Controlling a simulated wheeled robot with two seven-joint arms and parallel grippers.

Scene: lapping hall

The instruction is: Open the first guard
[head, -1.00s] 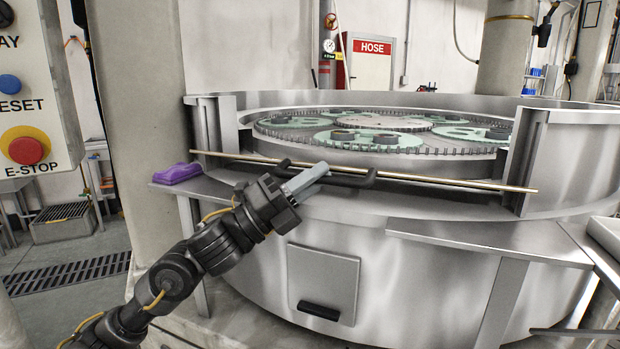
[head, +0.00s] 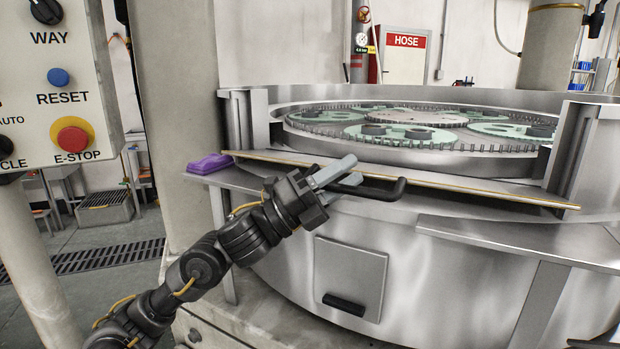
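The guard (head: 470,186) is a low grey panel with a brass-coloured edge. It spans the front opening of the round steel machine between two upright posts. A black bar handle (head: 398,190) sticks out from the guard's front. My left gripper (head: 356,174) is at the handle's left part, its two grey fingers spread apart. The handle's left end is partly hidden by the fingers, and I cannot tell whether they touch it. My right gripper is not in view.
Toothed carriers with green discs (head: 400,134) lie inside the machine. A purple item (head: 209,163) rests on the left ledge (head: 240,178). A control panel (head: 52,95) with a red E-stop button (head: 72,136) stands at left. A shelf (head: 520,243) juts out at right.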

